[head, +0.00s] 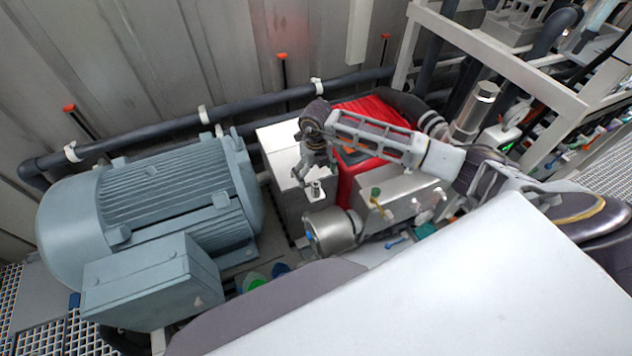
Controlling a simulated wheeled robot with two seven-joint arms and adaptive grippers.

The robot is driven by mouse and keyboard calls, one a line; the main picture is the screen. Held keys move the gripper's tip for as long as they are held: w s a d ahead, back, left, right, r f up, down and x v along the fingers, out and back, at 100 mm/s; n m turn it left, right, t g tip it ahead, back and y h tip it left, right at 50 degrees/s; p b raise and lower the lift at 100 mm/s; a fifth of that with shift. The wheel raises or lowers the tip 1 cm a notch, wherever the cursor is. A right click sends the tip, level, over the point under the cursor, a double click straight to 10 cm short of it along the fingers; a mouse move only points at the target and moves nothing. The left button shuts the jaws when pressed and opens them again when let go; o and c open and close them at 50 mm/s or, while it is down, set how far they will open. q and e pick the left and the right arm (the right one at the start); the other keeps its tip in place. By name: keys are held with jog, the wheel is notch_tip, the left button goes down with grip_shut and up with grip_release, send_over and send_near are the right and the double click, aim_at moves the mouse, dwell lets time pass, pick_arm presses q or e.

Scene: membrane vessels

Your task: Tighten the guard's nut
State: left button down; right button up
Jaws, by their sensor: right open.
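The guard (278,152) is a light grey metal box between the blue-grey motor and the pump. A small silver fitting, which looks like the guard's nut (315,188), stands up at its right side; the thread is too small to make out. My right arm reaches in from the right over the pump, and its wrist bends down above the guard. My right gripper (307,170) points down, open, just above the small fitting. I cannot tell whether its fingers touch the fitting. Part of the guard is hidden behind my wrist. My left gripper is not in view.
The large motor (175,200) fills the left. A red box (372,115) stands behind my right forearm. A silver pump (335,232) with a brass-coloured valve (377,203) lies right of the guard. A dark pipe (240,115) runs along the back wall. Room around the guard is tight.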

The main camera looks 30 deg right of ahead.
aim_at(316, 183)
jog(key=shift+n, duration=0.9)
jog(key=shift+f+b, duration=1.75)
jog(key=shift+f, duration=0.35)
jog(key=shift+c, duration=0.4)
grip_shut()
